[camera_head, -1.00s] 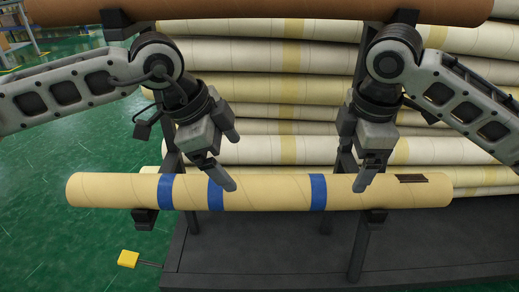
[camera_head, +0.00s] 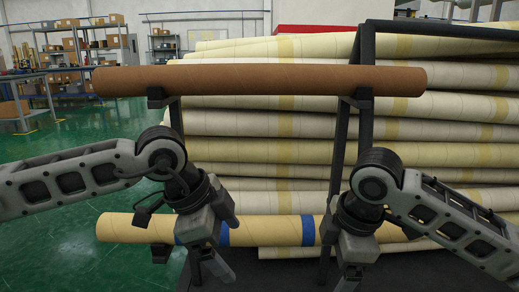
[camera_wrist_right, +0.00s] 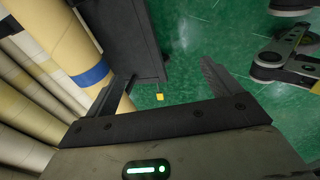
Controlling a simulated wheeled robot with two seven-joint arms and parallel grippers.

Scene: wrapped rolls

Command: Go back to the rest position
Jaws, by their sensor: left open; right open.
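A tan roll with blue bands (camera_head: 264,230) lies level on the lower brackets of a dark stand in the head view. Its right end is hidden behind my right arm. My left gripper (camera_head: 214,268) hangs in front of the roll's left part, open and empty. My right gripper (camera_head: 350,275) hangs in front of its right part, partly cut off by the picture's bottom edge. In the right wrist view my right gripper (camera_wrist_right: 162,90) is open with nothing held; the banded roll (camera_wrist_right: 72,40) passes to its left.
A brown roll (camera_head: 260,80) rests on the upper brackets, above both arms. A stack of cream wrapped rolls (camera_head: 440,105) fills the space behind. Shelves with boxes (camera_head: 85,50) stand far back left. Green floor (camera_head: 60,240) is clear at left.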

